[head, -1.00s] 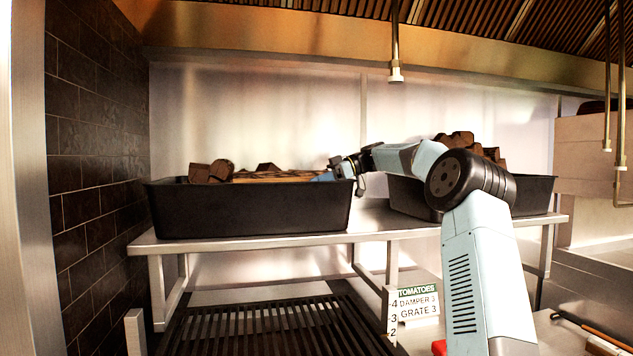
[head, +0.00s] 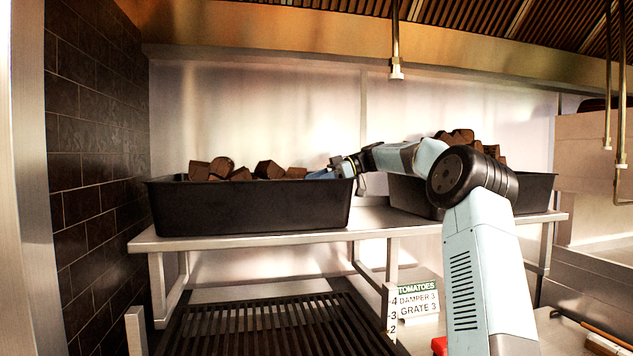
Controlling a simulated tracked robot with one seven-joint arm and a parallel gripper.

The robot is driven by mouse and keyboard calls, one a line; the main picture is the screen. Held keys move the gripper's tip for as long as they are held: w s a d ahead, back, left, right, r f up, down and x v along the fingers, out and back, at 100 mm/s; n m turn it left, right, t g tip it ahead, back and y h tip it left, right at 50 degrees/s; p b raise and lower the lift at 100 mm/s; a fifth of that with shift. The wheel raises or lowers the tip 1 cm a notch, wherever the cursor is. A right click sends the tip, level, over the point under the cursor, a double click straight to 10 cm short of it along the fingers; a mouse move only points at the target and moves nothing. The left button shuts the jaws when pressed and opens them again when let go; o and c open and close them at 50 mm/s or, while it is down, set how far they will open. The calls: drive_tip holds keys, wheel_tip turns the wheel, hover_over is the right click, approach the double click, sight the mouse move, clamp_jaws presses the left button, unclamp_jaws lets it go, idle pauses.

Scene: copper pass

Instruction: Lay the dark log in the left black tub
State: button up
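The left black tub (head: 250,212) stands on the steel shelf against the back wall. Several dark brown wood pieces (head: 222,168) show above its rim, from the left end to the middle. One squarish dark piece (head: 268,169) sits near the middle, with a smaller one (head: 296,172) to its right. I cannot tell which is the dark log of the task. My gripper (head: 316,174) is at the tub's right end, over the rim, pointing left and slightly down. Its fingertips are small and partly behind the rim, so I cannot see whether they hold anything.
A second black tub (head: 534,193) with a heap of dark wood (head: 462,138) stands to the right, partly behind my arm. The steel shelf (head: 290,236) runs below both. A dark grate (head: 265,325) and a label sign (head: 417,298) are lower down.

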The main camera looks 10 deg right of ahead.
drive_tip(key=shift+d+f, duration=0.1)
drive_tip(key=shift+f, duration=0.35)
drive_tip(key=shift+r, duration=0.3)
drive_tip(key=r+v, duration=0.1)
drive_tip(key=v, duration=1.1)
